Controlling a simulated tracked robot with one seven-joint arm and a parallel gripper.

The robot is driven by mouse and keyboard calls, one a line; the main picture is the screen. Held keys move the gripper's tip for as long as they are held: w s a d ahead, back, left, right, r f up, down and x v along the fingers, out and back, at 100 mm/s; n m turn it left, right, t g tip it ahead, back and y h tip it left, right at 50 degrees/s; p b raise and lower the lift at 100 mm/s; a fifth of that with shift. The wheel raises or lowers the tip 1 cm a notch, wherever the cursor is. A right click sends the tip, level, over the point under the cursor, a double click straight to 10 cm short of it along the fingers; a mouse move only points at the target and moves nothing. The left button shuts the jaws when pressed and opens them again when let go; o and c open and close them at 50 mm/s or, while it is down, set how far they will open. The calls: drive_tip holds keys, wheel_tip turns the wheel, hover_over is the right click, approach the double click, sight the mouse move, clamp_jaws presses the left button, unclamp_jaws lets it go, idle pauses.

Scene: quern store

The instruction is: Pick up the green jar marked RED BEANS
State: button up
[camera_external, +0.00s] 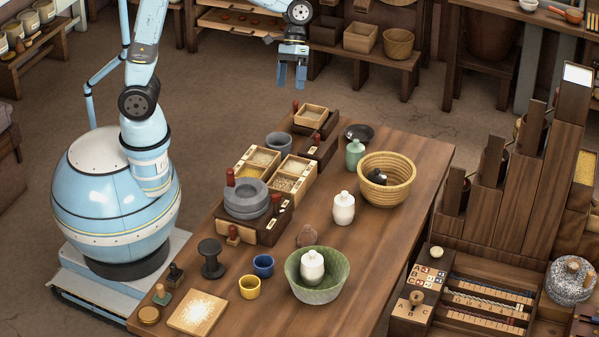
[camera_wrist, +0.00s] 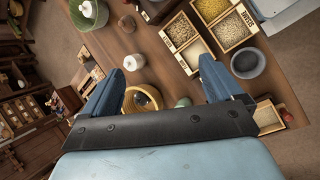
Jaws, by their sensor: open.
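A green jar (camera_external: 355,154) stands on the wooden table, just left of a woven basket. It partly shows in the wrist view (camera_wrist: 184,102), low between my fingers, mostly cut off by my gripper's body. No RED BEANS marking can be read on it. My gripper (camera_external: 292,84) hangs in the air beyond the table's far end, above and to the left of the jar in the external view. Its two fingers are apart and empty, as the wrist view (camera_wrist: 165,70) also shows.
The yellow basket (camera_external: 404,188) holds a dark object close beside the jar. A white jar (camera_external: 344,208) stands nearer; another is in a green bowl (camera_external: 301,287). A dark dish (camera_external: 359,132) lies behind. Grain trays (camera_external: 262,161) and a grey bowl (camera_external: 279,142) line the left side.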

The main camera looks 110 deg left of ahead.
drive_tip(key=w+a+f+n+t+h, duration=0.1)
drive_tip(key=w+a+f+n+h, duration=0.4)
drive_tip(key=w+a+f, duration=0.6)
drive_tip(key=n+t+h, duration=0.2)
drive_tip(key=n+t, duration=0.1)
drive_tip(key=n, duration=0.3)
approach(357, 150)
drive_tip(key=x, duration=1)
drive_tip(key=shift+s+f, duration=0.1)
drive_tip(key=shift+f, duration=0.1)
drive_tip(key=shift+a, duration=0.1)
drive_tip(key=c, duration=1.3)
drive_tip(key=shift+r, duration=0.1)
